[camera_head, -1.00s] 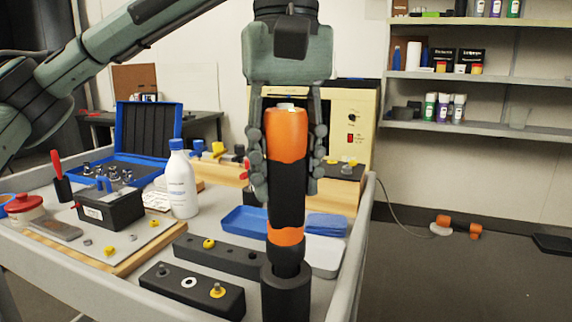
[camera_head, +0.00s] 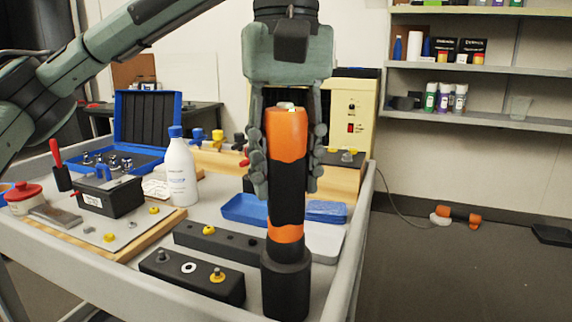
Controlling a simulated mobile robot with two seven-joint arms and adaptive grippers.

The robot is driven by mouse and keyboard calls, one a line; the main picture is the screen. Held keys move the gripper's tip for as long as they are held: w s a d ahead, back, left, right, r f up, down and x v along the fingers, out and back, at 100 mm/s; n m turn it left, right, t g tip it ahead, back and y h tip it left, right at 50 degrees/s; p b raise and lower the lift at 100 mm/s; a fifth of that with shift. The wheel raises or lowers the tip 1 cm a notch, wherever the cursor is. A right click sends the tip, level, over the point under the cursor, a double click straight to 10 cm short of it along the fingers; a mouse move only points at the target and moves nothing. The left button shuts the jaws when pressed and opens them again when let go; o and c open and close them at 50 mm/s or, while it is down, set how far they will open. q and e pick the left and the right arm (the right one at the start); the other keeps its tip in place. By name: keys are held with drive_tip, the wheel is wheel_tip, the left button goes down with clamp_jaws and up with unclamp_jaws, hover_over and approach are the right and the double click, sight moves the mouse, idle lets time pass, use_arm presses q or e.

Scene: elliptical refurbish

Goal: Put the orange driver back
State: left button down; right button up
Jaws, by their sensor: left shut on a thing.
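The orange and black driver (camera_head: 287,140) stands upright in the head view. Its lower end meets the black cylindrical holder (camera_head: 286,288) near the front right of the cart, and its tip is hidden inside it. My left gripper (camera_head: 290,170) comes from above, its fingers on both sides of the driver's body, shut on it. My right gripper is not in view.
Two black blocks with knobs (camera_head: 192,277) lie left of the holder on the grey cart. A white bottle (camera_head: 181,172), a blue tray (camera_head: 244,209) and a blue case (camera_head: 146,125) stand behind. The cart's raised rim (camera_head: 352,250) runs close on the right.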

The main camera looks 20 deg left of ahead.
use_arm(q)
drive_tip(key=c, duration=0.9)
unclamp_jaws()
drive_tip(key=shift+r, duration=0.1)
wheel_tip(320, 180, up, 12)
